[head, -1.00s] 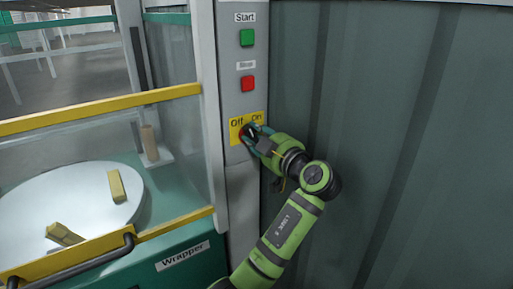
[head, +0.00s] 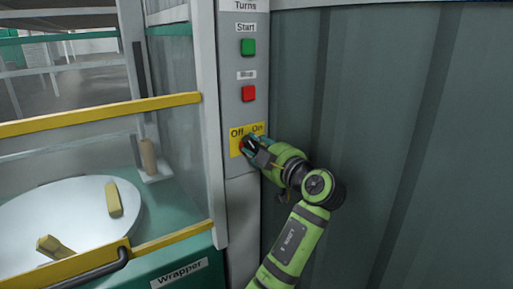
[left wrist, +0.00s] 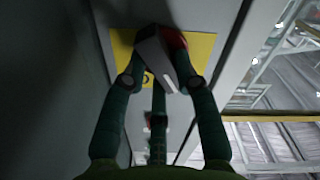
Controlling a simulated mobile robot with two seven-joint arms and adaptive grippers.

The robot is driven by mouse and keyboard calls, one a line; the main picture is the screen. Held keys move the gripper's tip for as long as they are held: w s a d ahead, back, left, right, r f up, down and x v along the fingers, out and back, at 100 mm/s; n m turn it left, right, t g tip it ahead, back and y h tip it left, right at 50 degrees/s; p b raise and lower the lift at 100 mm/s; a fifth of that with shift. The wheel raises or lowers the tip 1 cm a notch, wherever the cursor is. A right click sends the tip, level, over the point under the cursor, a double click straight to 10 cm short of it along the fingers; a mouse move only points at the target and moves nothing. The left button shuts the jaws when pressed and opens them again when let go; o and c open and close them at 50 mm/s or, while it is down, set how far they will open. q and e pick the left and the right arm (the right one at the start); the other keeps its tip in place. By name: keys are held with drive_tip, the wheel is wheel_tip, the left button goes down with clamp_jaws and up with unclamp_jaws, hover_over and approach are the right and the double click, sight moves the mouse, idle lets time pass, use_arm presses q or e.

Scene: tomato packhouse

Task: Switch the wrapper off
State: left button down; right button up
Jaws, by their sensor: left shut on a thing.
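The wrapper's rotary switch sits on a yellow plate (head: 259,129) labelled Off on the left and On on the right, low on the grey control column. My left gripper (head: 250,146) is at the switch, its fingers shut around the knob. In the left wrist view, the fingers (left wrist: 163,80) close on the knob's grey handle (left wrist: 153,50), with a red part (left wrist: 175,42) beside it. The handle stands tilted in that view; which label it points at I cannot tell. The fingers hide most of the knob in the head view. My right gripper is not in view.
Above the switch are a red stop button (head: 249,93) and a green start button (head: 248,47). To the left is the wrapper (head: 180,273) with its round turntable (head: 75,212), yellow-barred guard (head: 100,116) and dark handle (head: 95,272). A ribbed grey wall (head: 420,130) fills the right.

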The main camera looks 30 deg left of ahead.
use_arm(q)
drive_tip(key=c, duration=0.9)
unclamp_jaws()
drive_tip(key=shift+c, duration=0.2)
drive_tip(key=shift+d, duration=0.1)
drive_tip(key=v, duration=1.2)
